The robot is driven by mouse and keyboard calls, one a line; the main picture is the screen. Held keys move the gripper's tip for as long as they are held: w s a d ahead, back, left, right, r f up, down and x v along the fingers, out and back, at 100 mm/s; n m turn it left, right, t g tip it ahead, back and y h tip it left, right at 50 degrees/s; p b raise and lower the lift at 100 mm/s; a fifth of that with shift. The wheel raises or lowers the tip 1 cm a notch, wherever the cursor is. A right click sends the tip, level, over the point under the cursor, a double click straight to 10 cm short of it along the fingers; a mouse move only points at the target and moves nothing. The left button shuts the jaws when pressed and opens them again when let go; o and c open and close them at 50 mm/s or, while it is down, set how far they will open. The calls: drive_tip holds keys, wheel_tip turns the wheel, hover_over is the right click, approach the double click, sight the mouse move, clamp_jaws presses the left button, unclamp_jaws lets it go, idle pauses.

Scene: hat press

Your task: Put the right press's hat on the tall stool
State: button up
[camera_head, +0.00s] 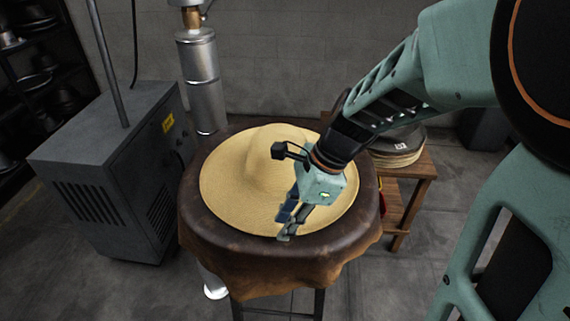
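A pale straw hat (230,185) with a wide round brim and a raised crown lies flat, brim down, on a tall round stool (205,232) with a dark, leather-draped top. My gripper (285,229) reaches in from the right and points down at the hat's front brim. Its fingertips overlap the brim near its front edge. I cannot tell whether they touch or pinch it, nor how wide the fingers are apart. My gripper and wrist hide part of the brim's right side. I see no press clearly labelled as the right one.
A grey cabinet (110,180) with a pole stands at left. A silver cylinder column (203,85) rises behind the stool. A low wooden table (415,172) at right holds a stack of flat round pieces (395,158). A dark shelf (30,75) with hats stands far left.

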drive_tip(key=p+v, duration=0.7)
drive_tip(key=v, duration=0.2)
drive_tip(key=shift+r, duration=0.1)
